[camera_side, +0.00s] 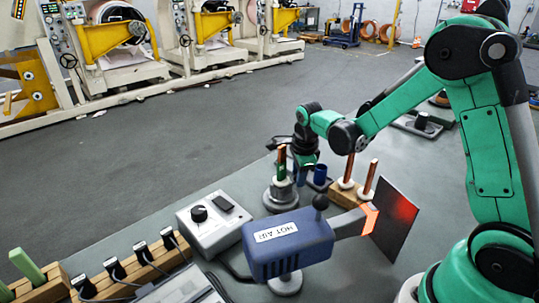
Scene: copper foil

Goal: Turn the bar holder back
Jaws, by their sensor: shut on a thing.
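The fingertips are small and partly hidden, so the exact place of contact is unclear.
A blue hot air blower (289,244) stands in front, its glowing nozzle facing a dark panel (396,219). A control box (212,222) and wooden racks (133,270) lie left.

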